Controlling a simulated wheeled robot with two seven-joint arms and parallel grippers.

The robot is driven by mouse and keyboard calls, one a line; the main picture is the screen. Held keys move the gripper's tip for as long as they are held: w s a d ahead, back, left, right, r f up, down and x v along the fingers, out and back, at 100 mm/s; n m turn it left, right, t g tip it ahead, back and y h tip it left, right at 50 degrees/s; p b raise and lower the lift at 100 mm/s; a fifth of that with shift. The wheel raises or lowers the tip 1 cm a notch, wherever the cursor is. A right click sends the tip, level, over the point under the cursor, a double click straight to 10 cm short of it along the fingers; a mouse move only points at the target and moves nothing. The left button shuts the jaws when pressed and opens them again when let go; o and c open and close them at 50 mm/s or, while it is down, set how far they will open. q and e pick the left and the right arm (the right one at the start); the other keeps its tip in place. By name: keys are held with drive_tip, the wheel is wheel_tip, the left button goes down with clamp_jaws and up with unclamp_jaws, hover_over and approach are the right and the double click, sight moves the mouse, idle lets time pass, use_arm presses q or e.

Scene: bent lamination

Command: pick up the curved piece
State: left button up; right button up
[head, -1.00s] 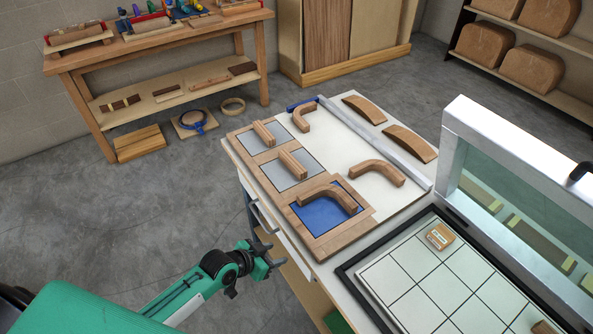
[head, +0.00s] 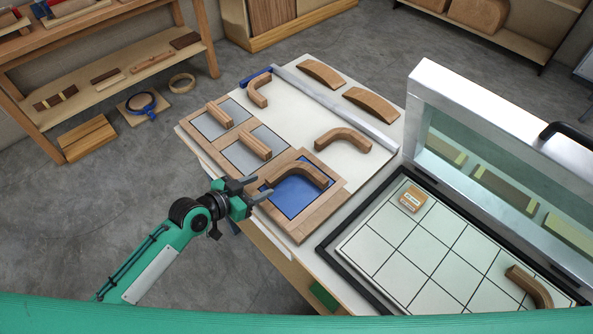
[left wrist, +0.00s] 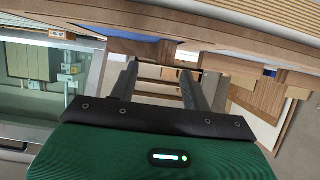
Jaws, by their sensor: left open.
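A curved brown wooden piece (head: 300,173) lies on the blue panel (head: 296,199) of the wood-framed tray. Similar bent pieces lie on the white board: one to its right (head: 342,139), another at the back left (head: 258,90). My left gripper (head: 264,189) is open and empty at the left edge of the blue section, close to the curved piece's near end but apparently not around it. In the left wrist view my open fingers (left wrist: 159,72) point toward the wooden frame; the curved piece cannot be made out clearly there. My right gripper is not in view.
Straight wooden blocks (head: 253,144) sit on the grey sections of the tray. A metal rail (head: 345,108) crosses the board, with arched pieces (head: 371,104) beyond it. At right, a metal-framed clear guard (head: 500,150) stands beside a white gridded bed (head: 432,245) holding another bent piece (head: 530,288).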

sight(274, 175)
use_arm(q)
drive_tip(key=x, duration=0.2)
drive_tip(key=shift+w+d+f, duration=0.1)
drive_tip(key=shift+w+d, duration=0.15)
drive_tip(key=shift+d, duration=0.05)
drive_tip(key=shift+w+d+p, duration=0.25)
drive_tip(key=shift+w+p, duration=0.2)
drive_tip(key=x, duration=0.1)
drive_tip(key=p+x, duration=0.1)
drive_tip(key=x, duration=0.1)
drive_tip(key=shift+w, duration=0.35)
drive_tip(key=shift+w+d+f, duration=0.15)
drive_tip(key=shift+w+d, duration=0.2)
drive_tip(key=shift+c, duration=0.5)
clamp_jaws()
